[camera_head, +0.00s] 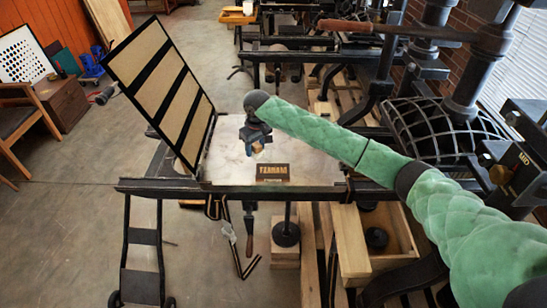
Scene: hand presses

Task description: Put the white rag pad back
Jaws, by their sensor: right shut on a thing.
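My right gripper (256,143) reaches in at the end of my green-sleeved arm and hangs over the pale press bed (313,165). It is shut on a small pale thing, which I take for the white rag pad (258,148); the fingers hide most of it. The pad shows just behind a dark type block (272,173) with tan letters, which lies near the bed's front edge. I cannot tell whether the pad touches the bed or the block. My left gripper is not in view.
A hinged frame with tan panels (160,88) stands raised and tilted at the bed's left. A wooden box (350,240) sits below the bed at right. Black press ironwork (440,125) crowds the right. The floor at left is mostly clear.

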